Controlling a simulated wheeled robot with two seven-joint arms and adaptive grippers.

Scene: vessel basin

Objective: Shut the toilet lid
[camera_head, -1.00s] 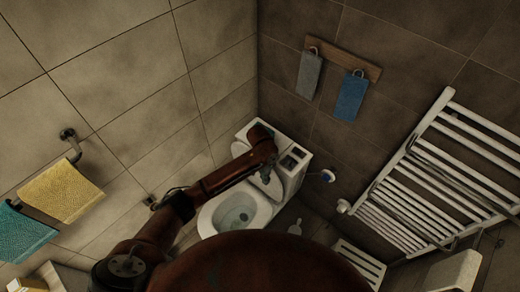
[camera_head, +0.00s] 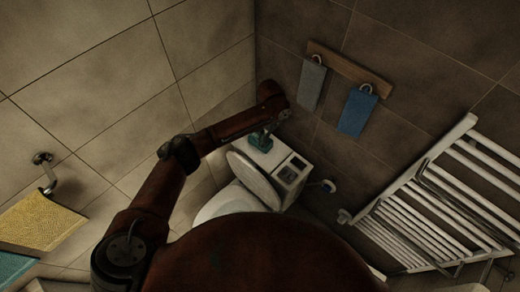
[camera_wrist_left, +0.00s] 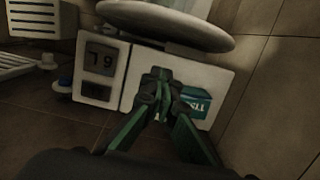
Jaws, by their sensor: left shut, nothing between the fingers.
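The white toilet (camera_head: 212,209) stands below the wall corner in the head view. Its lid (camera_head: 254,180) is raised and tilted above the rear of the bowl, in front of the cistern. The lid's rim also shows in the left wrist view (camera_wrist_left: 168,24). My left gripper (camera_head: 283,114) is at the cistern's wall side, behind the lid; in the left wrist view its fingers (camera_wrist_left: 158,82) are shut and empty. It looks apart from the lid. The bowl's front is hidden by my own body. My right gripper is not in view.
A green tissue box (camera_wrist_left: 197,107) rests on the cistern (camera_wrist_left: 118,70) near my left fingers. A grey towel (camera_head: 311,84) and blue towel (camera_head: 357,110) hang above. A white towel rack (camera_head: 440,200) is at right; a yellow towel (camera_head: 42,222) hangs at left.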

